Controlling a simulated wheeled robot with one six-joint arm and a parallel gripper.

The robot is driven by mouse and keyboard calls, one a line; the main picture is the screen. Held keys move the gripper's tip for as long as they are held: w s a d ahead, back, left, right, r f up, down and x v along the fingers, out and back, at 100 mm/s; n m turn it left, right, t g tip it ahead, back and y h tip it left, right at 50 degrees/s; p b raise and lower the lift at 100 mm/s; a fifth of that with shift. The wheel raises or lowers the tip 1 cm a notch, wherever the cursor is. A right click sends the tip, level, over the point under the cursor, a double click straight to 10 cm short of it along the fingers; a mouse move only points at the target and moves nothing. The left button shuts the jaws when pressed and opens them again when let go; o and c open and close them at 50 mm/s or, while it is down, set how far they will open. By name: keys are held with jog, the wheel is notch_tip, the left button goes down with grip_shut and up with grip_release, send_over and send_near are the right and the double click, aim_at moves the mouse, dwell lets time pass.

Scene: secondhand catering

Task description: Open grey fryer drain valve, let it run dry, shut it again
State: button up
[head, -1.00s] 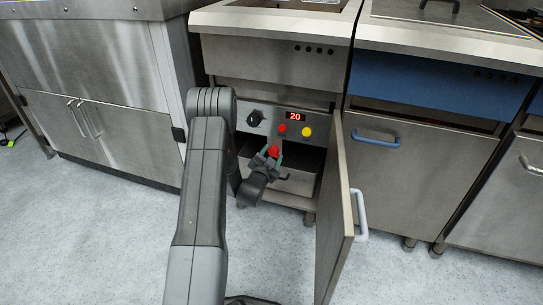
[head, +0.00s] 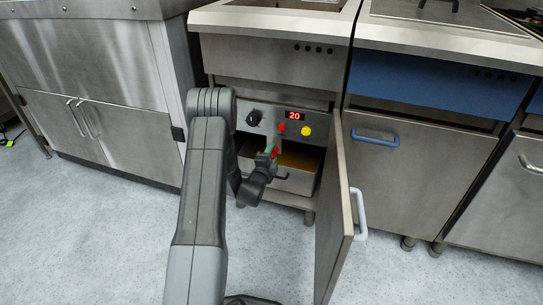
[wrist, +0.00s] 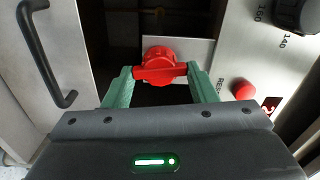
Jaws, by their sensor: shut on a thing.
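The grey fryer (head: 265,62) stands in the middle of the head view with its cabinet door (head: 332,215) swung open. The red drain valve handle (wrist: 160,66) sits between my gripper's green fingertips (wrist: 160,74) in the wrist view. My gripper (head: 271,152) is shut on the handle, inside the cabinet opening. In the head view the handle (head: 275,149) is mostly hidden by the fingers. A metal pan (head: 293,182) lies below the valve, with a brown surface inside it. The outlet's stream cannot be made out.
The fryer panel has a black dial (head: 254,118), a red button (head: 282,127), a yellow button (head: 306,131) and a display (head: 295,115) reading 20. The pan's black handle (wrist: 45,55) is close beside my gripper. A blue-topped fryer (head: 435,95) stands right; the front floor is clear.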

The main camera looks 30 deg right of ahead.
jog(key=shift+f+m, duration=0.1)
jog(key=shift+m, duration=0.5)
jog(key=o, duration=1)
jog(key=p+v, duration=0.3)
jog(key=v, duration=1.1)
jog(key=shift+w+d, duration=0.1)
jog(key=b+x, duration=0.3)
jog(key=x, duration=1)
jog(key=shift+w+d, duration=0.2)
jog(key=shift+d, duration=0.1)
